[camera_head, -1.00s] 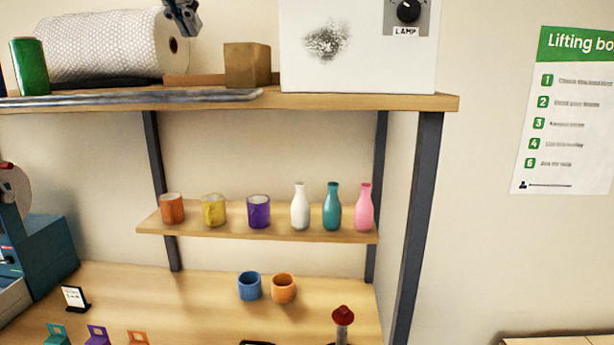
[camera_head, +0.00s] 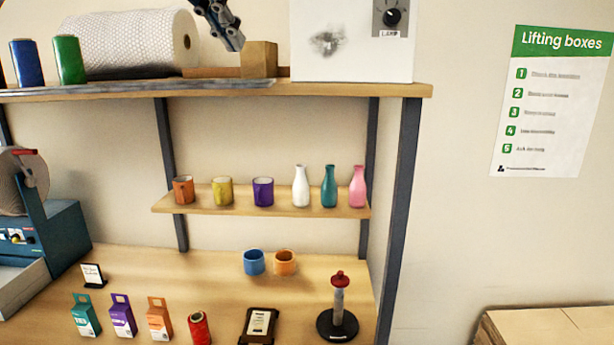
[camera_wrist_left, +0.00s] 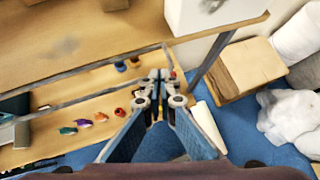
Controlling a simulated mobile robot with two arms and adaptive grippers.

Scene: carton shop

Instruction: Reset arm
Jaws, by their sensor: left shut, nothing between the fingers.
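My left gripper (camera_head: 231,38) shows at the top of the head view, in front of the top shelf's bubble-wrap roll and brown box. It is shut and empty. In the left wrist view the left gripper (camera_wrist_left: 158,76) points out over the bench, its fingers together with nothing between them. My right gripper is in neither view.
The top shelf (camera_head: 350,90) holds a bubble-wrap roll (camera_head: 140,42), a brown box (camera_head: 259,59) and a white lamp box (camera_head: 350,50). The small shelf (camera_head: 215,206) bears mugs and bottles. Cartons and a red-topped stand (camera_head: 338,310) are on the bench (camera_head: 200,268).

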